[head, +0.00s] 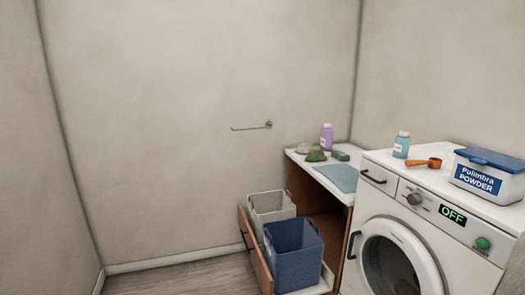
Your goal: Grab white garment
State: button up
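No thing in the head view shows clearly as a white garment. A small pale lump (303,149), perhaps crumpled cloth, lies on the far left of the counter beside a green lump (316,156); I cannot tell what either is. A pale bin (272,207) and a blue bin (292,256) stand in the pulled-out drawer. Their contents are not visible. My gripper is not in view.
The white washing machine (418,217) stands at the right with its round door shut and its display reading OFF. A powder box (488,178), an orange scoop (424,163) and a bottle (401,145) stand on top. The drawer front (256,250) juts out. Floor at left is clear.

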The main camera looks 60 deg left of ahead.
aim_at(303, 149)
jog(key=u, duration=1.65)
jog(key=i+j+u, duration=0.35)
jog(key=i, duration=0.15)
jog(key=i+j+u, duration=0.35)
jog(key=i, duration=0.25)
jog(key=i+u, duration=0.35)
jog(key=i, duration=0.2)
jog(key=i+z, duration=0.15)
jog(key=i, duration=0.3)
jog(key=i+j+z, duration=0.2)
jog(key=i, duration=0.25)
jog(key=i+j+z, duration=0.15)
jog(key=i, duration=0.25)
jog(key=i+j+z, duration=0.2)
jog(key=i, duration=0.25)
jog(key=i+j+z, duration=1.15)
jog(key=j+z, duration=0.2)
jog(key=j, duration=0.1)
